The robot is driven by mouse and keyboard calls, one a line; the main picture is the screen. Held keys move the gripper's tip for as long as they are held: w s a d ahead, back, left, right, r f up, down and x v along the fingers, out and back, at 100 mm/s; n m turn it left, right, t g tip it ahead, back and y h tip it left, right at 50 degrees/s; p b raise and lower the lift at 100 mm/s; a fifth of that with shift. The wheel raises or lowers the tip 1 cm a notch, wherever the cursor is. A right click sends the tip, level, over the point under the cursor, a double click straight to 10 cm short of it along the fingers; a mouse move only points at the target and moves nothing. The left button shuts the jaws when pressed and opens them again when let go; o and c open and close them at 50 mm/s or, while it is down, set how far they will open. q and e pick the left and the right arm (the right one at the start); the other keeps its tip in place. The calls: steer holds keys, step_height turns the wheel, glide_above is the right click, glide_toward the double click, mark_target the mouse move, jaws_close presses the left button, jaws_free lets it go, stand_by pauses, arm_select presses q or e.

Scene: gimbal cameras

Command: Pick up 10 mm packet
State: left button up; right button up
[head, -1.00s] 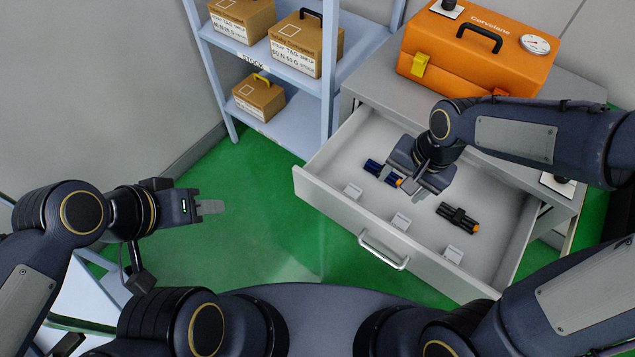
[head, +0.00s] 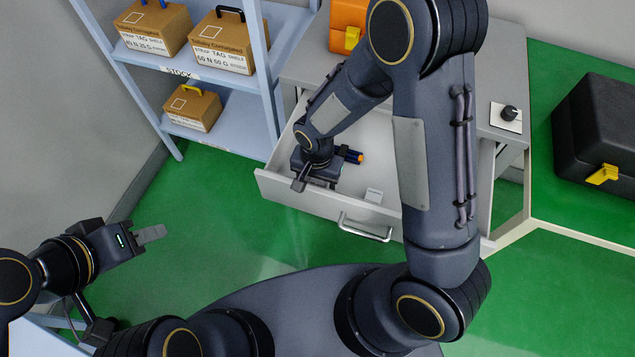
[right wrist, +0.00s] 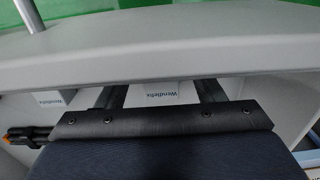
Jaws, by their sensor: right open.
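No size marking is readable. My right gripper is low at the drawer's left end, left of this packet. My left gripper (head: 150,234) is over the floor, away from the drawer.
The drawer front wall (right wrist: 160,45) runs close beyond the fingers. My right arm hides the drawer's right part. A shelf with boxes (head: 222,42) stands behind left, an orange case (head: 345,25) behind, a black case (head: 600,128) at right.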

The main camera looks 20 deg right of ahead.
steer(key=shift+f, duration=0.1)
steer(key=c, duration=1.1)
